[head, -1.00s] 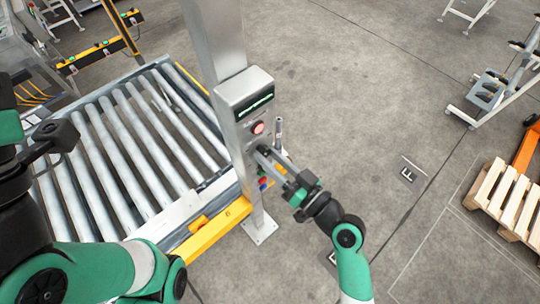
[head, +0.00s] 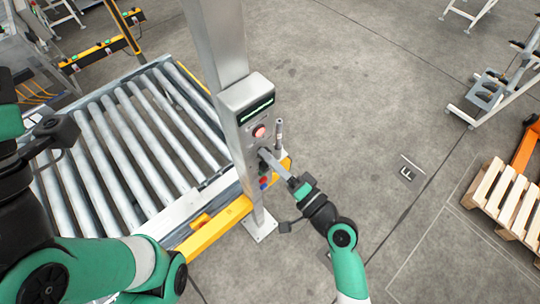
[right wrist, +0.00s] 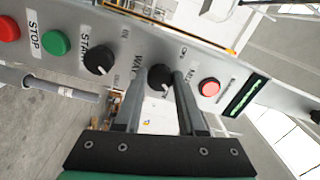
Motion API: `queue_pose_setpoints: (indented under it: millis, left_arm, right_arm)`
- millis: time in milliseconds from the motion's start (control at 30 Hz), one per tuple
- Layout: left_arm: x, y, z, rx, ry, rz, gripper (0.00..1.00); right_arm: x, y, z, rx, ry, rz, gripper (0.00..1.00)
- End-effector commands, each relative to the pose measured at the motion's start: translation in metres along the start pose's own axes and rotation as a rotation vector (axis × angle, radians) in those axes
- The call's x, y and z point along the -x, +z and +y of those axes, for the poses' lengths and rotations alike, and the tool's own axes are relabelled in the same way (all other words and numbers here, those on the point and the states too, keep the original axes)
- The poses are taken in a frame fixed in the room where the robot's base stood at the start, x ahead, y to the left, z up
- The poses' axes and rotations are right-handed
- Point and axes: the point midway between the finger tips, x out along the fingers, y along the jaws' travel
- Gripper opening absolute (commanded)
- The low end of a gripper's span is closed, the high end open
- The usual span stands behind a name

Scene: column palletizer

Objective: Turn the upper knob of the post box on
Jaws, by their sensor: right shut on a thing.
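The post box (head: 246,95) is a grey metal box on the steel post, with a green-lit display on top. In the right wrist view its panel (right wrist: 130,43) shows two black knobs, a lit red button, a green START button and a red STOP button. My right gripper (right wrist: 160,84) is shut on the upper knob (right wrist: 159,75), the one nearer the lit button and display. The lower knob (right wrist: 98,57) is free beside it. In the head view my right gripper (head: 265,153) reaches the panel and covers the knob. My left gripper's fingers are out of sight.
A roller conveyor (head: 130,140) with a yellow edge lies left of the post. A short upright metal rod (head: 279,134) stands close to the box's right side. A wooden pallet (head: 507,199) is at the far right. The floor between is clear.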

Motion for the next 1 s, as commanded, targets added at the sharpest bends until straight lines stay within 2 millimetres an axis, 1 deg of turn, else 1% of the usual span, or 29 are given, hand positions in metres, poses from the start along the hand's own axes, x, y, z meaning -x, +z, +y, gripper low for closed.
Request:
queue_pose_setpoints:
  millis: [100,300,867,900,967,1000]
  left_arm:
    - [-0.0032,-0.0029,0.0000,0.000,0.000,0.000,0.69]
    - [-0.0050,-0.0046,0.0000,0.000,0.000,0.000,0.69]
    - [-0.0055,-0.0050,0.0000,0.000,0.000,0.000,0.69]
    - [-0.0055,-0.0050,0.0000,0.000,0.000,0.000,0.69]
    - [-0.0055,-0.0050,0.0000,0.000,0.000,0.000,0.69]
    - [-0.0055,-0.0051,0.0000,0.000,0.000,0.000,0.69]
  right_arm:
    - [0.0001,0.0001,-0.0007,-0.067,0.001,0.002,0.00]
    - [0.0001,0.0003,-0.0005,-0.140,0.000,0.004,0.00]
    - [0.0001,0.0003,-0.0001,-0.170,0.000,0.005,0.00]
    - [0.0000,0.0003,-0.0001,-0.170,0.000,0.005,0.47]
    - [0.0000,0.0002,-0.0002,-0.170,0.000,0.005,0.57]
    - [0.0000,0.0002,-0.0001,-0.169,0.000,0.005,0.65]
